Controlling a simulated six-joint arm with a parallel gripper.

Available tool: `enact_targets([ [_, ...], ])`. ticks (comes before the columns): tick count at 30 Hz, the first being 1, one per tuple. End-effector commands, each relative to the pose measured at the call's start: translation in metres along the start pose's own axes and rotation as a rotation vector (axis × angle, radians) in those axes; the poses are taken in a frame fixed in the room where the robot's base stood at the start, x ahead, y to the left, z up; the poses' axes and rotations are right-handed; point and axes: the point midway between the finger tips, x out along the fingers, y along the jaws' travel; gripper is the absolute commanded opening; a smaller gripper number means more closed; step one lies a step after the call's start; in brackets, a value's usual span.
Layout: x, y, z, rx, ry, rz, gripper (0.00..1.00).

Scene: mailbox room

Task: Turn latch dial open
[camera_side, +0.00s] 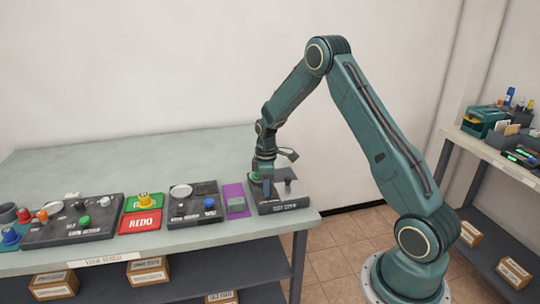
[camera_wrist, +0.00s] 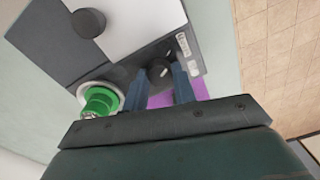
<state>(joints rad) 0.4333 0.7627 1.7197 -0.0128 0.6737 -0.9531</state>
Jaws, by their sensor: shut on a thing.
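A small dark dial (camera_wrist: 160,72) with a light mark sits on a dark grey panel box, between the two fingers of my gripper (camera_wrist: 164,88) in the wrist view. My gripper is shut on this dial, with a finger on each side. In the side view my gripper (camera_side: 266,186) points down onto the panel box (camera_side: 284,206) at the table's right end, and the dial is hidden there. I cannot read the dial's turn position.
A green knob (camera_wrist: 101,100) in a white ring stands beside the fingers, and a black round knob (camera_wrist: 88,22) is on the same box. Other panels (camera_side: 192,204) fill the table's front; the back is clear.

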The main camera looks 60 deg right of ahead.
Motion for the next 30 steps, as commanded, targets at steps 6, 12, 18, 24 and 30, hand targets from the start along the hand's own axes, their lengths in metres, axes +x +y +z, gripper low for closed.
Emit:
enact_targets([
  [6, -0.0006, -0.0001, 0.0003, 0.136, 0.002, -0.001, 0.04],
  [12, -0.0007, 0.0001, 0.0005, 0.311, 0.006, -0.001, 0.04],
  [18, -0.0008, 0.0002, 0.0006, 0.501, 0.009, 0.000, 0.04],
  [24, -0.0009, 0.0003, 0.0006, 0.691, 0.013, 0.000, 0.04],
  [30, -0.0010, 0.0003, 0.0007, 0.874, 0.017, 0.000, 0.04],
])
